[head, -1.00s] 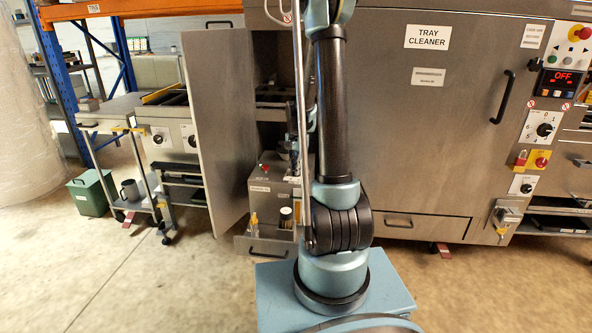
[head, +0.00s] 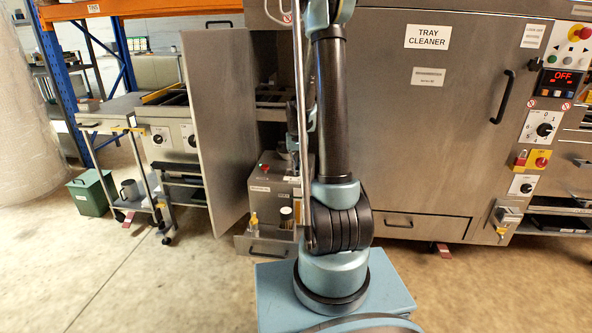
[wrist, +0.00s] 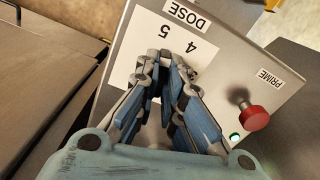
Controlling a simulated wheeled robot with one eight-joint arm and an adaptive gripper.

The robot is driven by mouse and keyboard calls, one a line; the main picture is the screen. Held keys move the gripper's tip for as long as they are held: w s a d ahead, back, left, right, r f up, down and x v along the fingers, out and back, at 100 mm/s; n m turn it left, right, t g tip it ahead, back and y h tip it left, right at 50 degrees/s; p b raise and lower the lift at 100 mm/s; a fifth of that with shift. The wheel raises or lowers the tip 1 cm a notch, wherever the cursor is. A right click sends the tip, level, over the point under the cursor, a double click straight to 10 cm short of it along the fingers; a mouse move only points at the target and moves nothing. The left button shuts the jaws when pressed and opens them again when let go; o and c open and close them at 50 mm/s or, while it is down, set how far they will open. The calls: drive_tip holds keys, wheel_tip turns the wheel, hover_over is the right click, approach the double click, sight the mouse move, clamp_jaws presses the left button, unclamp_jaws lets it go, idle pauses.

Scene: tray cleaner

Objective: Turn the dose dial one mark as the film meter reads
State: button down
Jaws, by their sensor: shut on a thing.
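The dose panel (wrist: 207,57) is a white plate marked DOSE on a grey box, upside down in the wrist view, with the numerals 4 and 5 showing. My gripper (wrist: 166,66) is over this plate, its fingers shut on the dose dial. The fingers hide the dial, its pointer and the other marks. In the head view the grey box (head: 272,192) stands low behind my arm, which hides part of it. I cannot make out a film meter or its reading in either view.
An open cabinet door (head: 217,130) stands left of the box. The tray cleaner (head: 440,120) fills the right. The floor at front left is clear.

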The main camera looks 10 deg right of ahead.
drive_tip(key=shift+n, duration=0.6)
drive_tip(key=c, duration=1.7)
unclamp_jaws()
drive_tip(key=shift+r, duration=0.1)
wheel_tip(320, 180, up, 12)
drive_tip(key=shift+f, duration=0.15)
